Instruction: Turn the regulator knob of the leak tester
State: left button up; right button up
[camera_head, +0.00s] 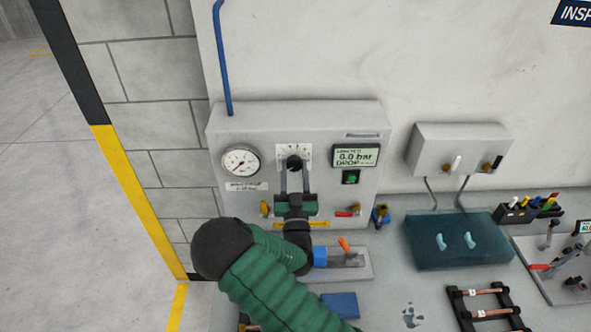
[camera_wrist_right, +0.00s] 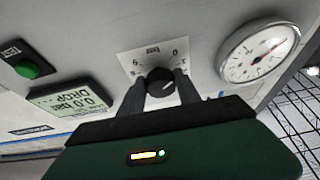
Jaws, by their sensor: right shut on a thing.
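The leak tester (camera_head: 230,130) is a grey box on the wall behind the bench. Its black regulator knob (camera_head: 294,163) sits on a white scale plate between the gauge and the display. My right gripper (camera_head: 294,170) reaches up to the knob, with a finger on each side of it. In the right wrist view the two fingers are closed on the knob (camera_wrist_right: 160,81). The round gauge (camera_head: 240,161) has its needle on the dial, also seen in the wrist view (camera_wrist_right: 258,52). The display (camera_head: 356,156) reads 0.0 bar and DROP. My left gripper is not in view.
A green button (camera_head: 351,177) is below the display. Brass fittings and a red-handled valve (camera_head: 346,213) are low on the tester. A clamp with an orange handle (camera_head: 344,244) stands below. A dark teal mat (camera_head: 450,252) and a black rack (camera_head: 487,307) lie to the right.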

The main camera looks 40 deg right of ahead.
jog(key=shift+d, duration=0.1)
grip_shut()
jog(key=shift+a, duration=0.2)
jog(key=shift+s+d+f+n+y+b, duration=0.15)
jog(key=shift+n+y+b, duration=0.15)
jog(key=shift+n, duration=0.4)
jog(key=shift+n+t, duration=0.3)
jog(key=shift+n, duration=0.1)
jog(key=o, duration=1.1)
grip_release()
